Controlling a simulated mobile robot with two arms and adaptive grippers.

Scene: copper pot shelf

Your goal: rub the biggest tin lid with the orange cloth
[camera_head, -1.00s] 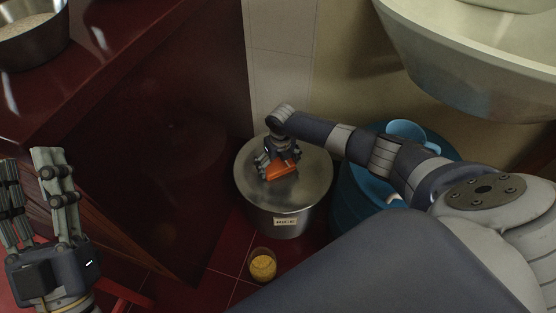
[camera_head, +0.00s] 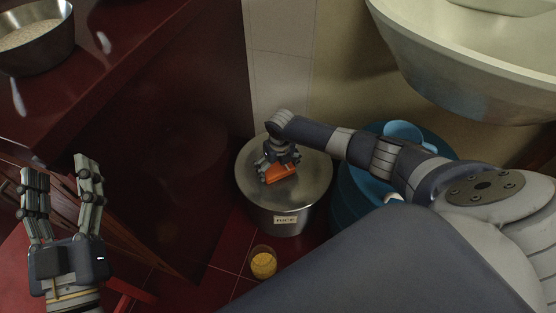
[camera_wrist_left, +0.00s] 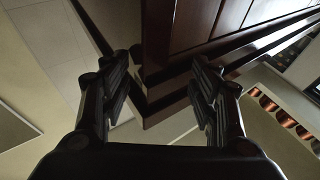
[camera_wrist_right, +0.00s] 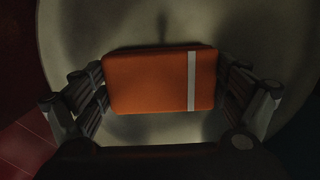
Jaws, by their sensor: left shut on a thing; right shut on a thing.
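The big tin (camera_head: 280,215), labelled RICE, stands on the floor with its round grey metal lid (camera_head: 310,182) on top. The orange cloth (camera_head: 281,173) is a folded pad on the lid, near its middle. My right gripper (camera_head: 278,168) points down over the lid, shut on the cloth. In the right wrist view the cloth (camera_wrist_right: 150,82), with a pale stripe, sits between the fingers and above the lid (camera_wrist_right: 75,35); whether it touches the lid is hard to tell. My left gripper (camera_head: 62,195) is away at the left, fingers apart, with nothing visible between them.
A blue tub (camera_head: 350,205) with a light blue cup (camera_head: 403,131) stands right of the tin. A glass of yellow contents (camera_head: 263,263) stands on the floor in front. A dark red cabinet (camera_head: 165,130) is at left, a pale basin (camera_head: 470,70) above right.

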